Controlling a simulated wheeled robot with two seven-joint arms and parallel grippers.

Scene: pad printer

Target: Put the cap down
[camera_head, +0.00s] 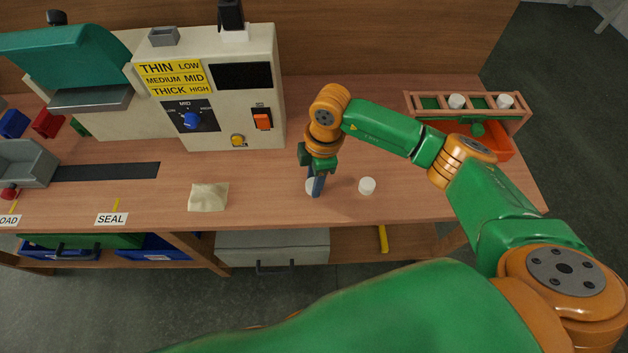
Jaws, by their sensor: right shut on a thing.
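My right gripper (316,186) points down over the front of the wooden bench and is shut on a white cap (310,186). The cap is mostly hidden behind the fingers. It is at or just above the bench top; I cannot tell whether it touches. Two more white caps (457,101) sit in a wooden rack with green compartments (467,116) at the back right. My left gripper is not in view.
The pad printer (207,95) stands behind, left of the gripper. A beige pouch (208,196) lies to the left near the front edge. An orange bin (497,141) sits under the rack. The bench (420,194) is clear right of the second cap.

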